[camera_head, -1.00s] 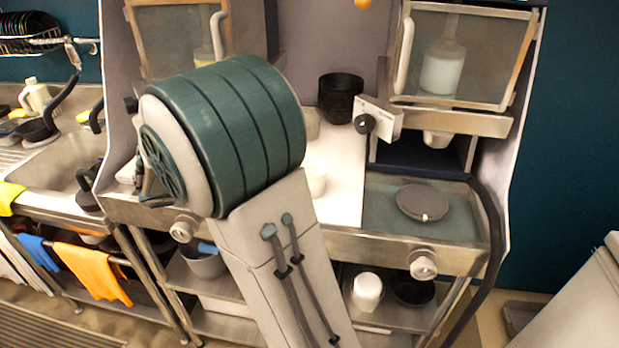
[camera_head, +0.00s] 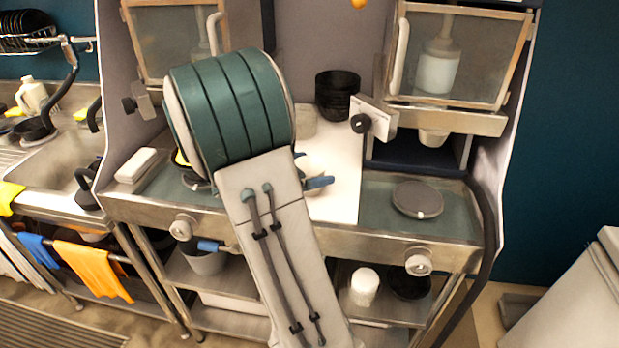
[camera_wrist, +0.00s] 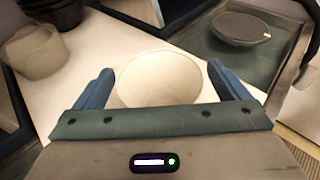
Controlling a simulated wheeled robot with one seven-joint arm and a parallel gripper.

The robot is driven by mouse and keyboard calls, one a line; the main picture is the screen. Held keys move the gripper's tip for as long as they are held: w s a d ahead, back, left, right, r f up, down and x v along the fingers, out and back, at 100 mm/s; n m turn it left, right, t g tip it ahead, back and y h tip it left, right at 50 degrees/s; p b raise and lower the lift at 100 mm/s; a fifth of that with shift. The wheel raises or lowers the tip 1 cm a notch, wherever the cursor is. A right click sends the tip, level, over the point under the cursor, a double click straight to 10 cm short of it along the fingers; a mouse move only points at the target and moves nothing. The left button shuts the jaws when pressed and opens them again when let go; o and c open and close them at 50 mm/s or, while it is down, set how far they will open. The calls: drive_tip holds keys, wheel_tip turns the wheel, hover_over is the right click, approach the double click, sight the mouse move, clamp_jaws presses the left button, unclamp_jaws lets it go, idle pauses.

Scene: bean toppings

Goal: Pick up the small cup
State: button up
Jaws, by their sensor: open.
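A small white, round cup (camera_wrist: 158,82) stands on the white counter board, seen from above in the wrist view. My gripper (camera_wrist: 160,69) is open, with one blue finger on each side of the cup. I cannot tell whether either finger touches it. In the head view, the cup (camera_head: 311,164) is partly hidden behind my arm, and one blue fingertip shows beside it. A beige, translucent cup (camera_wrist: 34,50) stands farther back at the left in the wrist view; it also shows in the head view (camera_head: 304,122).
Black stacked bowls (camera_head: 337,92) stand at the back of the white board (camera_head: 345,190). A dark round lidded dish (camera_head: 417,199) sits on the right recessed tray. A dispenser nozzle housing (camera_head: 434,137) overhangs behind it. A white block (camera_head: 137,165) lies at the left.

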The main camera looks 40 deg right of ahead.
drive_tip(key=c, duration=1)
drive_tip(key=shift+r, duration=0.1)
